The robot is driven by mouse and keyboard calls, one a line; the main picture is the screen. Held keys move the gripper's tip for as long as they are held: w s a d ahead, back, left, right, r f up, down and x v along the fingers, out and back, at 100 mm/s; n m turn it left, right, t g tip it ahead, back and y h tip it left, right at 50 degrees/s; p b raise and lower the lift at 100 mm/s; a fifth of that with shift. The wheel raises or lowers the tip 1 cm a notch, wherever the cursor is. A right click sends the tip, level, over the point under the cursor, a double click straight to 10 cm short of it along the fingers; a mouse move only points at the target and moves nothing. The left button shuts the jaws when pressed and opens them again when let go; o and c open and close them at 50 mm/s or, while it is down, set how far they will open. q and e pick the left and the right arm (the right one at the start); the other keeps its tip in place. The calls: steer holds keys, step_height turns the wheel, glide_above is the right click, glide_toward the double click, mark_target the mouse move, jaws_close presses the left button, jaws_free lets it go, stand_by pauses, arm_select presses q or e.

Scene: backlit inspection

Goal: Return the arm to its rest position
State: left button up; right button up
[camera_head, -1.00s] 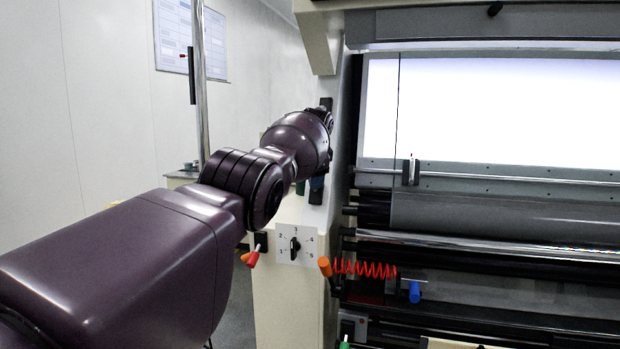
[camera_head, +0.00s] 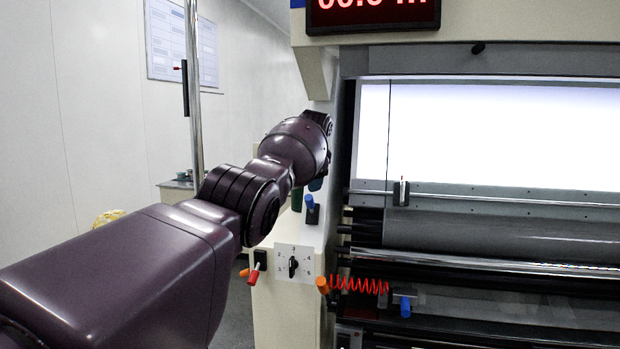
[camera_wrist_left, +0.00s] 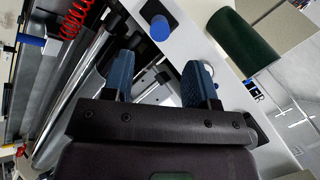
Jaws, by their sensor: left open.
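My left arm reaches in from the left in the head view, with its wrist over the cream side panel of the machine. My left gripper (camera_wrist_left: 159,64) shows best in the left wrist view, with its two blue fingers apart and nothing held between them. In the head view it is mostly hidden behind my wrist; only a bit of dark blue finger shows below it. A blue-ended knob (camera_head: 310,200) on the panel lies just below the gripper, and in the left wrist view (camera_wrist_left: 160,28) it appears beyond the fingertips, apart from them. My right gripper is not in view.
A green cylinder (camera_wrist_left: 243,40) stands beside the blue knob. Lower on the panel are a rotary switch (camera_head: 293,263), a red-tipped lever (camera_head: 254,274) and an orange-ended red coil (camera_head: 358,285). Rollers and a bright backlit screen (camera_head: 500,135) lie right. A metal pole (camera_head: 194,90) stands left.

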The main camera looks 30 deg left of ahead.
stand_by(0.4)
